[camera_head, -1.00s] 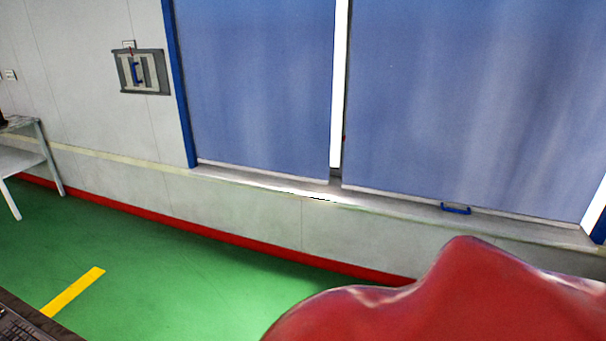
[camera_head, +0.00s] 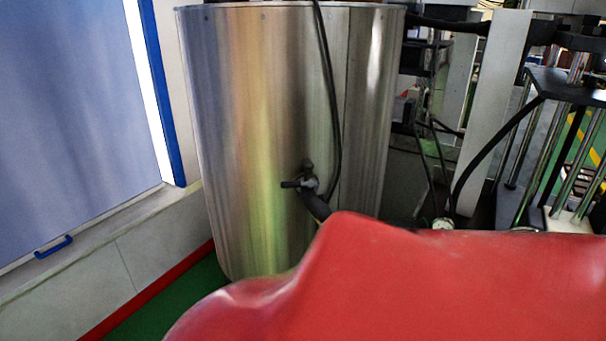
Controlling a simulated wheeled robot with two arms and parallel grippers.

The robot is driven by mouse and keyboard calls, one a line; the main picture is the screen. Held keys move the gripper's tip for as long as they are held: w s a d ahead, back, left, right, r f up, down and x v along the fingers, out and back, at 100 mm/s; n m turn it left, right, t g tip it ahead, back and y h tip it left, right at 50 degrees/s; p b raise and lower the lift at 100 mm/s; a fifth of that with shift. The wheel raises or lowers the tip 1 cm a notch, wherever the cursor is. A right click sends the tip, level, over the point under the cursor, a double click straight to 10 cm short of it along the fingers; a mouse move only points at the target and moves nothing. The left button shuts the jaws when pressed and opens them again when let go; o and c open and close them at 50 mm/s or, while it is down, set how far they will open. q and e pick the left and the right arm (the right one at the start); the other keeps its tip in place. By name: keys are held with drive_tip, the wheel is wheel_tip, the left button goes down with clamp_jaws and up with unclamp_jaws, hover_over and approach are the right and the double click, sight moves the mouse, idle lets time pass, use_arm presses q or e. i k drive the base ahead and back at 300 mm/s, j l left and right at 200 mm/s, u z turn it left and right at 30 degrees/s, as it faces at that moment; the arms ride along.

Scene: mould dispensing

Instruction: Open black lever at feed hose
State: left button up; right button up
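A small black lever (camera_head: 291,184) sticks out to the left from a valve fitting on the front of a large steel tank (camera_head: 240,120). It looks roughly level. The black feed hose (camera_head: 316,206) runs from that fitting down to the right. A large red smooth shape covers the lower right of the head view and hides the hose's further run and the tank's lower right part. Neither of my grippers is in view.
A blue shutter (camera_head: 70,110) with a blue handle (camera_head: 54,246) stands on the left above a pale low wall (camera_head: 75,295). Green floor (camera_head: 190,295) shows in front of the tank. Machine frames and rods (camera_head: 535,150) stand at the right. A black cable (camera_head: 328,80) hangs down the tank.

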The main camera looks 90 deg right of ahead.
sight(309, 183)
drive_tip(key=z, duration=2.5)
drive_tip(key=i+j+z, duration=0.15)
drive_tip(key=i+z, duration=0.25)
drive_tip(key=i+j+z, duration=0.2)
drive_tip(key=z, duration=0.15)
